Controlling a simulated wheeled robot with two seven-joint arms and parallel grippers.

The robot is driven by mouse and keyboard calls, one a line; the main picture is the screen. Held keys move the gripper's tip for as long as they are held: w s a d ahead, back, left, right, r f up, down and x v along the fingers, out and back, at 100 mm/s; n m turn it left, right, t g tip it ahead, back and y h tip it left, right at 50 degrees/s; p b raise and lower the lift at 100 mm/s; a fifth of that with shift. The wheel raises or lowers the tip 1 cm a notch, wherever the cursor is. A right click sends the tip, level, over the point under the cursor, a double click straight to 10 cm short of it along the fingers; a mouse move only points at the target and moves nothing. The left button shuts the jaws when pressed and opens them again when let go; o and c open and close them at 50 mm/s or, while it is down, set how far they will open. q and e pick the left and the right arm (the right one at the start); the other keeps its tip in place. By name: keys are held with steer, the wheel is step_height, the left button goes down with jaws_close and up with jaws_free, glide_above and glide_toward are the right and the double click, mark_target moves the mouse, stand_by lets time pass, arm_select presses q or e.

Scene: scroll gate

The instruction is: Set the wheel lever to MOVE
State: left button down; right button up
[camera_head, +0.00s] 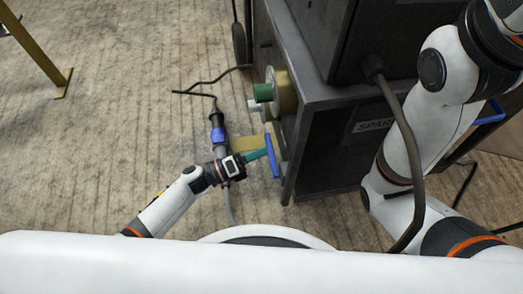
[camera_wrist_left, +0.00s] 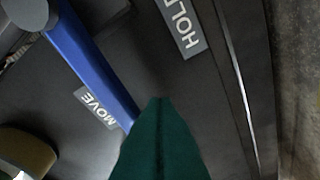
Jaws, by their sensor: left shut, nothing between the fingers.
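The blue wheel lever (camera_head: 272,156) sticks out at the near left corner of the dark cabinet. In the left wrist view the lever (camera_wrist_left: 88,58) runs slantwise from the top left to beside the MOVE label (camera_wrist_left: 97,107). A second label reading "HOL", partly cut off, (camera_wrist_left: 182,25) lies right of the lever, apart from it. My left gripper (camera_head: 266,152) has its teal fingers shut and empty, tips close to the lever's left side. In the wrist view the shut fingers (camera_wrist_left: 160,102) cover part of the panel at the lever's lower end; contact cannot be told. My right gripper is out of view.
A yellow post (camera_head: 35,50) stands at far left. Floor on the left is mostly clear.

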arm_select(q)
steer(key=s+a+f+b, duration=0.1)
steer(key=s+a+f, duration=0.1)
steer(key=a+f, duration=0.4)
steer(key=shift+a+f, duration=0.25)
steer(key=shift+a, duration=1.5)
